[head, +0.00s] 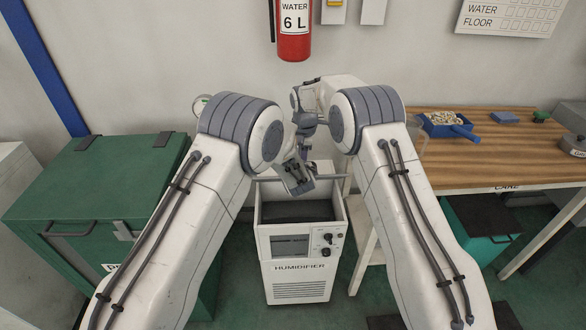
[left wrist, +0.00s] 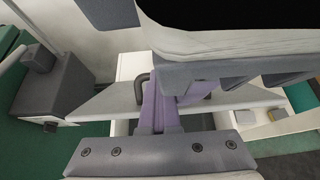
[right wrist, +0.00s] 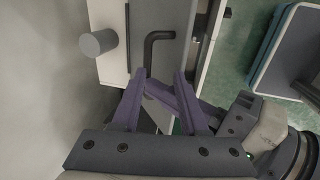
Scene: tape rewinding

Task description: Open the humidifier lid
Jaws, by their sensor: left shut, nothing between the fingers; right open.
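The humidifier (head: 297,268) is a white box with a dark screen and knobs, at the centre of the head view. Its top is open and shows a dark inside (head: 295,212). The white lid (head: 326,168) appears raised at the back, partly hidden by my arms. My left gripper (left wrist: 162,92) is shut and empty close to the handle. My right gripper (right wrist: 160,75) is open, its fingertips just short of the handle; contact cannot be told.
A green chest (head: 95,195) stands at the left. A wooden workbench (head: 450,165) with a blue tray (head: 447,126) stands at the right. A red fire extinguisher (head: 294,35) hangs on the wall behind. My two arms are close together above the humidifier.

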